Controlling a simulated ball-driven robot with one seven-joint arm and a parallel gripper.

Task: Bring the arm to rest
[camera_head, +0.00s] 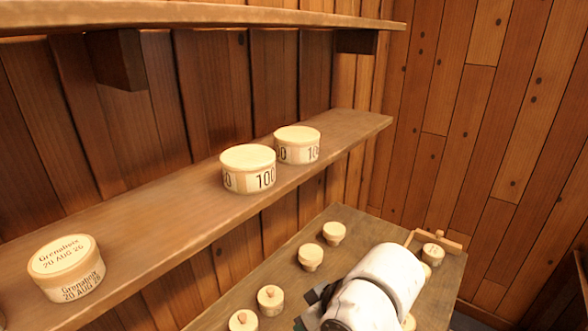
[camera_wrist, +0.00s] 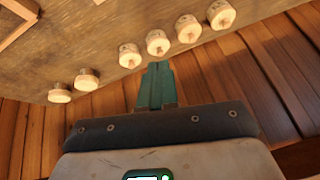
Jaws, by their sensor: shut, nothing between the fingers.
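My gripper (camera_wrist: 157,68) shows in the wrist view with its green fingers together and nothing between them. Its tips appear close to the edge of the low wooden table (camera_wrist: 90,35), where several small pale spools stand. One spool (camera_wrist: 130,56) is just left of the fingertips in that picture and another (camera_wrist: 158,42) lies just beyond them. I cannot tell how far above or in front of them the fingers are. In the head view my white arm reaches over the low table (camera_head: 345,213) at the bottom right, and the fingers are hidden.
A middle shelf (camera_head: 140,230) carries a labelled round box (camera_head: 66,268) and two boxes (camera_head: 249,168) (camera_head: 297,145) marked 100. An upper shelf (camera_head: 200,14) runs above. More spools (camera_head: 334,233) and a wooden frame (camera_head: 452,243) are on the low table. Plank walls stand behind.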

